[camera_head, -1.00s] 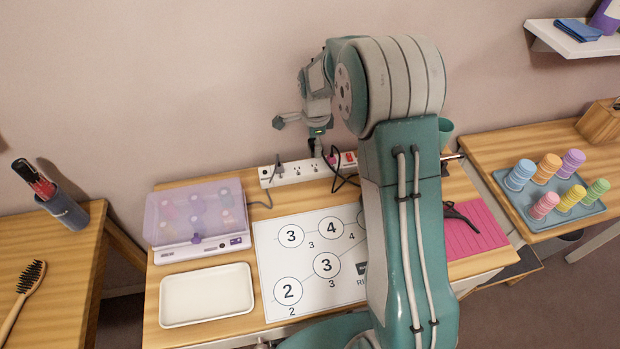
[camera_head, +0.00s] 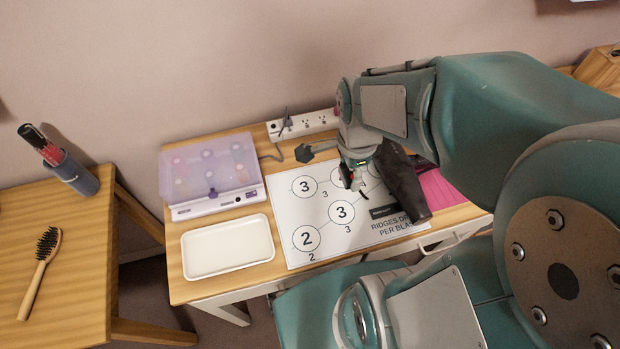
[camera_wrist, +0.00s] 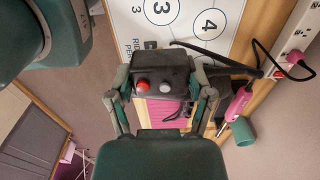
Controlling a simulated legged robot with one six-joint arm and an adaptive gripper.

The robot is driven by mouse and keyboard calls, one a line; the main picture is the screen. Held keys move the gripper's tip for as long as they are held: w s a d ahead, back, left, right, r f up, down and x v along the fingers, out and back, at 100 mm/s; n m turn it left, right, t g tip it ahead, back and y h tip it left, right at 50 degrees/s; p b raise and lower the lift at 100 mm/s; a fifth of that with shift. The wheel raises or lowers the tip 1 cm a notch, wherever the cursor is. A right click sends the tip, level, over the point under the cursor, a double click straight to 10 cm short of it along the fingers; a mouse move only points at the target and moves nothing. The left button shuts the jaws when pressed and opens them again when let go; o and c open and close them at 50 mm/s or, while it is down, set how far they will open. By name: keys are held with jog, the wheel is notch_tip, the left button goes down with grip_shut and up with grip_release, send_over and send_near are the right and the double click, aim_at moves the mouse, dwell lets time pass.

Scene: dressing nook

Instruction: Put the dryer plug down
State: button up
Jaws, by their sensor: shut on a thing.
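The dryer plug (camera_wrist: 160,82) is a dark block with one red and one grey button. In the wrist view my gripper (camera_wrist: 162,98) is shut on it, a finger on each side. In the head view my gripper (camera_head: 354,172) points down over the white numbered mat (camera_head: 300,215), left of the black hair dryer (camera_head: 404,182). The plug is small and partly hidden there. I cannot tell whether it touches the mat. A dark cord (camera_wrist: 222,67) runs to the right beside the plug in the wrist view.
The power strip (camera_head: 318,123) stands along the wall, with a pink plug (camera_wrist: 296,57) in it. A purple lidded case (camera_head: 210,175) and an empty white tray (camera_head: 228,247) lie left. A pink pad (camera_head: 440,186) lies right. A pink-handled tool (camera_wrist: 238,105) shows in the wrist view.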

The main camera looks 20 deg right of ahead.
jog(key=w+a+f, duration=0.1)
jog(key=w+f, duration=0.2)
jog(key=w+a+f, duration=0.1)
jog(key=w+f, duration=0.2)
jog(key=w+a+f, duration=0.1)
jog(key=w+f, duration=0.2)
jog(key=shift+w+a+f, duration=0.1)
jog(key=shift+w, duration=0.2)
jog(key=shift+w+f, duration=0.45)
jog(key=shift+w+a+f, duration=0.15)
jog(key=shift+f, duration=1.6)
jog(key=shift+f, duration=0.6)
jog(key=o, duration=1.3)
